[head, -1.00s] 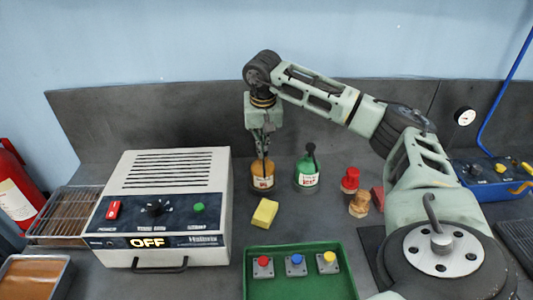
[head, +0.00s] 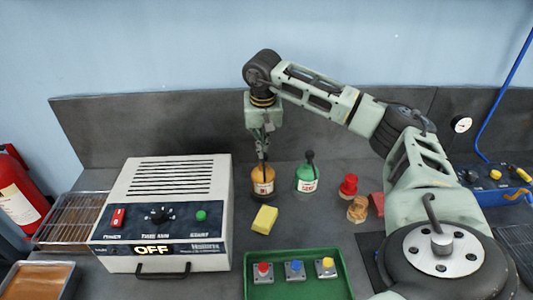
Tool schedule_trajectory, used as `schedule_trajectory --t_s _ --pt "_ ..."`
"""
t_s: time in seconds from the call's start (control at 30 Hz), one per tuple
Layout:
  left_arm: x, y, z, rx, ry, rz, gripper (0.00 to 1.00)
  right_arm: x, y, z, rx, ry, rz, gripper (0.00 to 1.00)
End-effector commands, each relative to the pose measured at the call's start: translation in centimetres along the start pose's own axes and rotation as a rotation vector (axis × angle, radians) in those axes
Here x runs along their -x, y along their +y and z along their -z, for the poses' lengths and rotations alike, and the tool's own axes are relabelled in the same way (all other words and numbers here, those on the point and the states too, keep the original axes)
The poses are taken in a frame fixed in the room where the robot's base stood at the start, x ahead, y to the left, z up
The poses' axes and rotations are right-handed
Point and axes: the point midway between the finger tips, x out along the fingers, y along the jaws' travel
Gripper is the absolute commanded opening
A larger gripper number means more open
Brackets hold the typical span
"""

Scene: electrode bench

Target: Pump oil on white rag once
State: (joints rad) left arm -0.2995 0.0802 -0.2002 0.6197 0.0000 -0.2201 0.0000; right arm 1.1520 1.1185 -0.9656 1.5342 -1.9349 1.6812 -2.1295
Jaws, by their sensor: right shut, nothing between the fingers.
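An orange bottle (head: 263,182) with a dark pump top and a white label stands upright on the grey bench. A green bottle (head: 306,180) with a black pump top and a white label stands to its right. My right gripper (head: 262,152) points down directly over the orange bottle, at its pump top, shut with nothing between the fingers. I cannot tell whether the fingertips touch the pump. I make out no white rag. My left gripper is out of view.
A yellow block (head: 264,219) lies in front of the orange bottle. A white machine (head: 170,205) reading OFF stands left. A green tray (head: 345,282) with buttons is in front. A red-capped jar (head: 349,185) and a cork-like piece (head: 358,209) stand right.

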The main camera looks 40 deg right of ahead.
Motion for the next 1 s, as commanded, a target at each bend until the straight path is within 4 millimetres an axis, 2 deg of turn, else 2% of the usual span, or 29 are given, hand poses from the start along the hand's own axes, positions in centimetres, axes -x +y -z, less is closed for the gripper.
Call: schedule_trajectory --t_s 0.27,0.83,1.0 --pt "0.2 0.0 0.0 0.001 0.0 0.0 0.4 0.2 0.0 0.1 0.0 0.001 0.0 0.0" --pt "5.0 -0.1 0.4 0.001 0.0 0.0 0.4 5.6 0.0 1.2 0.0 0.001 0.001 0.0" --pt "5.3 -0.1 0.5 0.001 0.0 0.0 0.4 6.0 0.0 1.2 0.0 0.0 0.0 0.0"
